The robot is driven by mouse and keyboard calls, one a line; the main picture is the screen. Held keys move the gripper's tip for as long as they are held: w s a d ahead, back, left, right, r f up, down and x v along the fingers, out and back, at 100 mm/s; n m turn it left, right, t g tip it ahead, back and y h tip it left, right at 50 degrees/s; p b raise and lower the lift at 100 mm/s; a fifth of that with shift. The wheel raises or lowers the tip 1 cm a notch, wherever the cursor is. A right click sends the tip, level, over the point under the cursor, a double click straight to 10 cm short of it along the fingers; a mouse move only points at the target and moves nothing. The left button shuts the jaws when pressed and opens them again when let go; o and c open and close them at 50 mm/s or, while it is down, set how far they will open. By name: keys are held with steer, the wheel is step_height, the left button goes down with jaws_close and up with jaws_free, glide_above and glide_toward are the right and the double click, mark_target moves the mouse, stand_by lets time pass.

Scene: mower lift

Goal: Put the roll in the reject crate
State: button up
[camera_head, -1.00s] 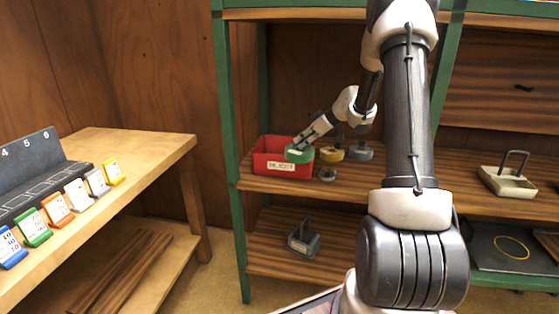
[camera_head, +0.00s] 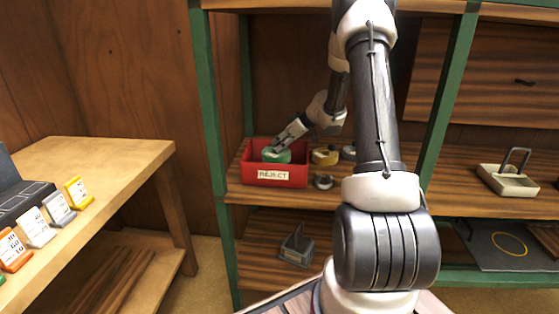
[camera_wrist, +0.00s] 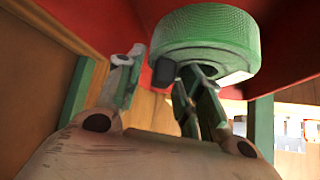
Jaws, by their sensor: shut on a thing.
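The green roll (camera_head: 277,155) is held by my gripper (camera_head: 276,150) at the red reject crate (camera_head: 262,183), which has a "REJECT" label on its front. In the head view the roll shows within the crate's outline, over its opening, with its lower part hidden behind the front wall. In the wrist view the roll (camera_wrist: 205,40) sits at my gripper's fingers (camera_wrist: 165,85), with red crate walls (camera_wrist: 285,45) around it. One finger is at the roll's underside; I cannot tell whether the roll touches the crate floor.
The crate stands on the upper wooden shelf. A yellow roll (camera_head: 325,156) and a small grey ring (camera_head: 323,182) lie right of it. A green post (camera_head: 207,110) rises at the shelf's left end. A wooden bench (camera_head: 95,160) with coloured cards stands left.

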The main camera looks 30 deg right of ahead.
mark_target(282, 154)
steer(key=shift+f, duration=2.7)
steer(key=shift+f, duration=0.1)
steer(key=o, duration=1.3)
steer(key=shift+c, duration=0.2)
